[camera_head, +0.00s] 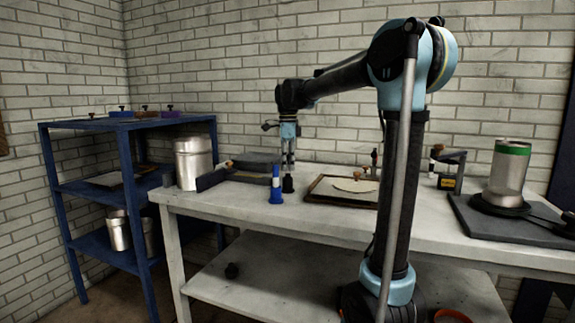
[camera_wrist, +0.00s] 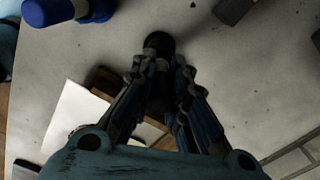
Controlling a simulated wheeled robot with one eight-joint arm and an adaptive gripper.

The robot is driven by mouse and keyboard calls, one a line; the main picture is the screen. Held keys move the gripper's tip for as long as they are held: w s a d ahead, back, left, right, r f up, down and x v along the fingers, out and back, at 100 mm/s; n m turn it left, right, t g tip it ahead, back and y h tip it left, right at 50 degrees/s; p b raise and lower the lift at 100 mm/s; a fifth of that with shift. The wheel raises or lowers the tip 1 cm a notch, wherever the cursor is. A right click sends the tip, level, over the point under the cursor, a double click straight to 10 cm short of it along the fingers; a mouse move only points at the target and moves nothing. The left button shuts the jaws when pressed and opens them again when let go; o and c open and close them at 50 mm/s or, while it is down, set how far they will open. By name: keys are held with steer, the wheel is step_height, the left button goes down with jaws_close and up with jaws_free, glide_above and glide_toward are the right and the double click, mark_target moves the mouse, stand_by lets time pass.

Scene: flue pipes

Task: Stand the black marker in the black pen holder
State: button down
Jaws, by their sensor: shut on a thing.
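My gripper (camera_head: 288,163) points straight down over the left part of the workbench. In the wrist view my gripper (camera_wrist: 163,65) has its fingers closed on the marker, which they mostly hide. The black pen holder (camera_head: 288,185) stands on the bench directly below the fingertips. In the wrist view the black pen holder (camera_wrist: 159,41) shows as a dark round shape just past the fingertips. I cannot tell whether the marker's lower end is inside it.
A blue holder (camera_head: 276,196) with a blue-and-white marker stands close left of the black one. A framed board (camera_head: 318,195) lies to the right. Dark trays and a metal canister (camera_head: 193,165) are to the left. A metal pipe piece (camera_head: 508,172) stands far right.

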steer(key=shift+f, duration=0.9)
stand_by(0.6)
steer(key=c, duration=1.5)
jaws_free()
steer(key=shift+r, duration=0.1)
step_height(320, 180, up, 12)
steer(key=shift+f, duration=0.15)
